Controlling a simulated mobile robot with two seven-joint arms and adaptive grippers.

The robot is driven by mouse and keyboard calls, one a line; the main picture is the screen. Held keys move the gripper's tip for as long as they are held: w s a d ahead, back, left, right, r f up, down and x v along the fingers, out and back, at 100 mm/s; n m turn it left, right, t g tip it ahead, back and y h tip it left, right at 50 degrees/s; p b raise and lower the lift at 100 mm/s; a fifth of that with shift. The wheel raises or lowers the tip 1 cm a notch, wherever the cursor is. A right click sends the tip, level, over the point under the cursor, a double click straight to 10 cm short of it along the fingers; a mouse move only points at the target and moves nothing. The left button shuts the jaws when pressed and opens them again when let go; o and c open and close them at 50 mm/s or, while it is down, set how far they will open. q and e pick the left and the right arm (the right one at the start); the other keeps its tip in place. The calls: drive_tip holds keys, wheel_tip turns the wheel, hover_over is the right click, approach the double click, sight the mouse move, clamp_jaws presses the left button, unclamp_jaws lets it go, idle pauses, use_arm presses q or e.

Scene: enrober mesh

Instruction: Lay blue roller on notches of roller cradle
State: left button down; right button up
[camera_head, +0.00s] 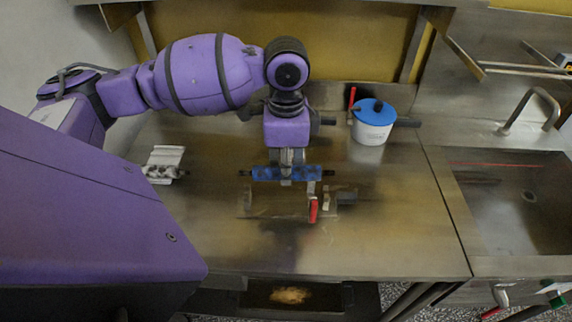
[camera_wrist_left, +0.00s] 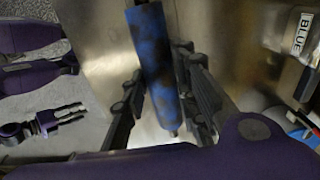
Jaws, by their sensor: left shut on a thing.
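The blue roller (camera_head: 262,173) lies level and crosswise under my left gripper (camera_head: 286,178) in the head view. My left gripper is shut on the roller. In the left wrist view, the mottled blue roller (camera_wrist_left: 150,50) shows between the dark fingers of my left gripper (camera_wrist_left: 165,105). A low metal frame (camera_head: 247,203), which looks like the roller cradle, sits at or just below the roller in the head view. Its notches are too small to make out, and I cannot tell whether the roller touches it. A purple part with grey prongs (camera_wrist_left: 65,117) may be my right gripper.
A red-handled clamp (camera_head: 313,211) stands at the frame's right end. A white pot with a blue lid (camera_head: 373,133) stands behind to the right. A grey rack (camera_head: 163,165) lies at the left. A sink (camera_head: 515,200) is at the far right. The front of the counter is clear.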

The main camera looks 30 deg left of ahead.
use_arm(q)
drive_tip(key=shift+r, duration=0.2)
drive_tip(key=shift+f+p, duration=0.15)
drive_tip(key=shift+p, duration=0.15)
drive_tip(key=shift+f, duration=1.85)
drive_tip(key=shift+f+b, duration=0.3)
drive_tip(key=shift+f, duration=0.95)
use_arm(e)
drive_tip(key=shift+w+a+r, duration=0.3)
drive_tip(key=shift+w, duration=0.05)
drive_tip(key=shift+w, duration=0.1)
drive_tip(key=shift+w+a+r, duration=0.15)
drive_tip(key=shift+w+r, duration=0.1)
use_arm(q)
drive_tip(key=shift+p, duration=0.3)
use_arm(e)
drive_tip(key=shift+w+r, duration=0.1)
drive_tip(key=shift+r, duration=0.2)
